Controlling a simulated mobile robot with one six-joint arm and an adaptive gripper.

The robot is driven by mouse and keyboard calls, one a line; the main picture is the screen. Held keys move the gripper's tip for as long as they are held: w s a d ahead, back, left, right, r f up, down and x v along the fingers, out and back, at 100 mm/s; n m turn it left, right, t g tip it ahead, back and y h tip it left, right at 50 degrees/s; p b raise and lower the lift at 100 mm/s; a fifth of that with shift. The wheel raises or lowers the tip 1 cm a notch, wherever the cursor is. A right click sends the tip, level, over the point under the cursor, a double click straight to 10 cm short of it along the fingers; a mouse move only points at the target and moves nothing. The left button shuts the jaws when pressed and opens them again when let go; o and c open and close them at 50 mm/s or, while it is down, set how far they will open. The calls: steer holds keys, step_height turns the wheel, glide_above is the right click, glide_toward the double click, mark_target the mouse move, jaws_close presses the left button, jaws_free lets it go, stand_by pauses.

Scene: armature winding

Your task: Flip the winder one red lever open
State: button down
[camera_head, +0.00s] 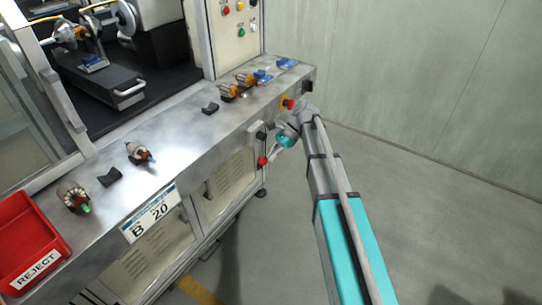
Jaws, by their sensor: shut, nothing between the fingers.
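A small red knob (262,161), which looks like the red lever's end, shows on the front of the winder's steel bench (190,140), below a black switch. My gripper (271,154) is in front of the bench, angled down and to the left, with its tip close beside the red knob. It is shut and holds nothing. I cannot tell whether its tip touches the knob. The lever's shaft and pivot are too small or hidden behind my wrist to make out.
A red-and-yellow button (288,103) sits on the bench front just above my wrist. Armatures (73,196) and black holders (110,176) stand on the bench top. A red REJECT bin (30,240) is at the left end. The floor (430,210) to the right is clear.

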steer(key=shift+a, duration=0.1)
stand_by(0.3)
steer(key=w+d+r+p, duration=0.5)
steer(key=d+r+p, duration=0.1)
steer(key=d, duration=0.4)
steer(key=shift+w+r+p, duration=0.25)
steer(key=shift+r+p, duration=0.1)
stand_by(0.7)
